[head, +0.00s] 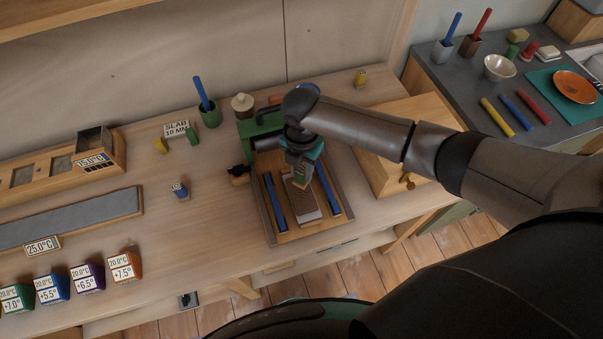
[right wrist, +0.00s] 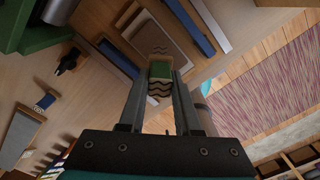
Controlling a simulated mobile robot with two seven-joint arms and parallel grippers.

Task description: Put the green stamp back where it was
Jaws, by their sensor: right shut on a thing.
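My right gripper (head: 300,172) is over the wooden tray with blue rails (head: 275,203). In the right wrist view the gripper (right wrist: 158,85) is shut on the green stamp (right wrist: 160,70), a small block with a green face and dark wavy lines on a pale side. In the head view the stamp is mostly hidden by the gripper. Below it, between the rails, lies a brown slab with a pale end (head: 303,203). I cannot tell whether the stamp touches the slab. My left gripper is not in view.
A green machine (head: 262,125) stands behind the tray. A wooden box (head: 385,165) with a knob is to its right. A small blue-and-wood block (head: 180,190) and a green cup (head: 210,115) stand to the left. The bench between tray and grey strip (head: 70,220) is mostly clear.

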